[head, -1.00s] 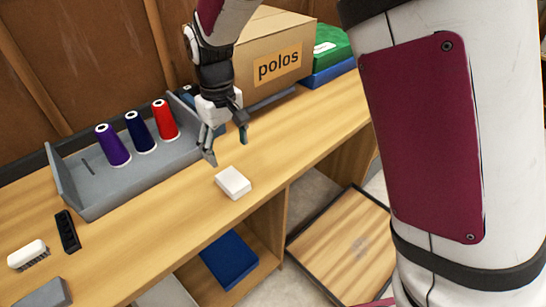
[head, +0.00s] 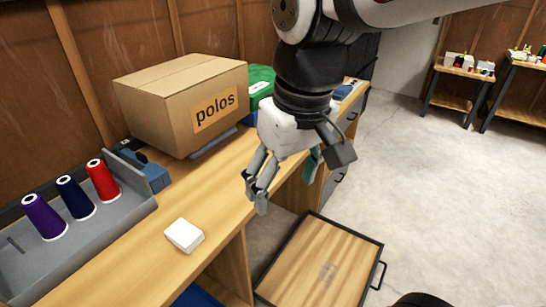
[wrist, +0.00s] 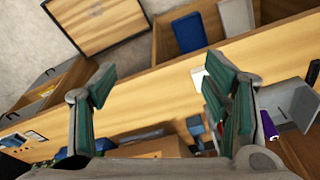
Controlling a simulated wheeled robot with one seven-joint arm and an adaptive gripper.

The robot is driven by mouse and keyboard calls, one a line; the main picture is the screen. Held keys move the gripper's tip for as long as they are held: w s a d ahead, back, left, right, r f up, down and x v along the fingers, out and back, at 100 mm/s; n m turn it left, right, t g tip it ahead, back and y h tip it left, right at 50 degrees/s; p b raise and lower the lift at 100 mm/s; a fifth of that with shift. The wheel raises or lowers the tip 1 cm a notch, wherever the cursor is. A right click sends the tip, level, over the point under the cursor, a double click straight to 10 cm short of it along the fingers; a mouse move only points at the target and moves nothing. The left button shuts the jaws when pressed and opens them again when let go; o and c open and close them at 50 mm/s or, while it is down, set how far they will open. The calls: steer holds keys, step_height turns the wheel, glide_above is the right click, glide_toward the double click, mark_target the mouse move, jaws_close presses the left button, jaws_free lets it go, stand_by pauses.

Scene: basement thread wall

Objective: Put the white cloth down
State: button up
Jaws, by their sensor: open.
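The white cloth (head: 184,235), a small folded block, lies flat on the wooden workbench (head: 207,184) near its front edge. My gripper (head: 285,185) is open and empty. In the head view it is above and to the right of the cloth, apart from it, near the bench's front edge. In the wrist view my gripper (wrist: 165,100) shows both green-padded fingers spread wide. A small part of the white cloth (wrist: 198,78) shows there beside the right finger, which hides the rest.
A grey tray (head: 75,248) with purple, navy and red thread cones stands left on the bench. A cardboard box (head: 180,100) labelled "polos" is behind. A wood-topped tray with a dark frame (head: 320,265) lies low, right of the bench. Open floor (head: 440,190) lies beyond.

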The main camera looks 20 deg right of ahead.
steer(key=s+d+f+m, duration=0.1)
steer(key=s+d+m, duration=0.1)
steer(key=s, duration=0.8)
steer(key=shift+d+f+t+h, duration=0.2)
steer(key=shift+d+t+h, duration=0.15)
steer(key=shift+d, duration=0.5)
step_height(320, 180, up, 8)
steer(key=t+p, duration=0.1)
steer(key=p, duration=0.6)
steer(key=shift+r+t, duration=0.25)
steer(key=shift+t, duration=0.1)
steer(key=shift+w+d, duration=0.1)
